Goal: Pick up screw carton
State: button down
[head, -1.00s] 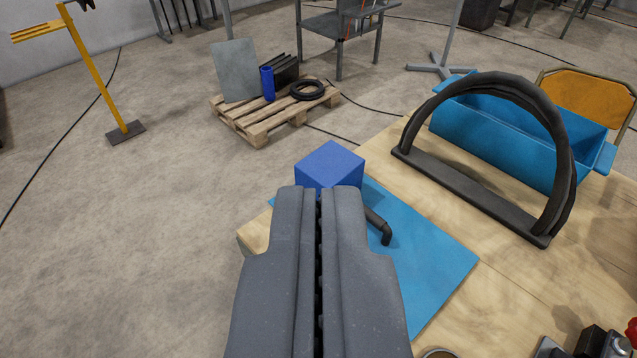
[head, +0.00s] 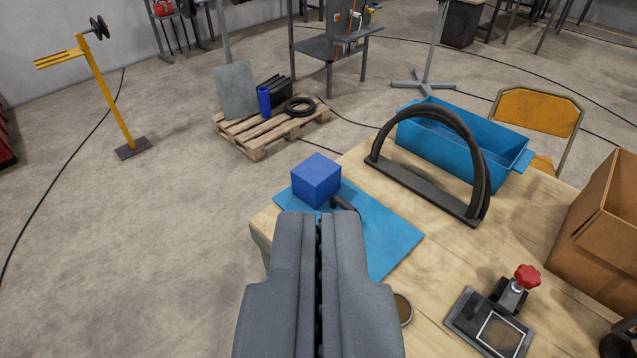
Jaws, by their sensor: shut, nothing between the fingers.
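The screw carton appears to be the blue cube-shaped box (head: 315,181), near the table's far left corner on a flat blue mat (head: 390,237). A dark bent handle-like piece (head: 345,204) shows just right of the box, partly hidden. My gripper (head: 318,214) is shut and empty. Its tips appear just below the box in the picture, and there is no grip on it. The gripper hides part of the mat and the table's near left area.
On the wooden table (head: 520,235) stand a black arch on a bar (head: 425,188), a blue bin (head: 465,145), a cardboard box (head: 598,235) and a red-knobbed device (head: 505,312). A round tin (head: 403,308) is right of my gripper. A pallet (head: 262,142) lies on the floor beyond.

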aim_at(315, 180)
jog(key=u, duration=0.5)
jog(key=k, duration=1.3)
jog(key=u, duration=0.85)
jog(key=i, duration=2.25)
jog(key=z, duration=1.15)
jog(key=i, duration=0.75)
jog(key=z, duration=0.45)
jog(key=k, duration=0.9)
jog(key=z, duration=0.25)
jog(key=i, duration=0.4)
jog(key=u, duration=0.05)
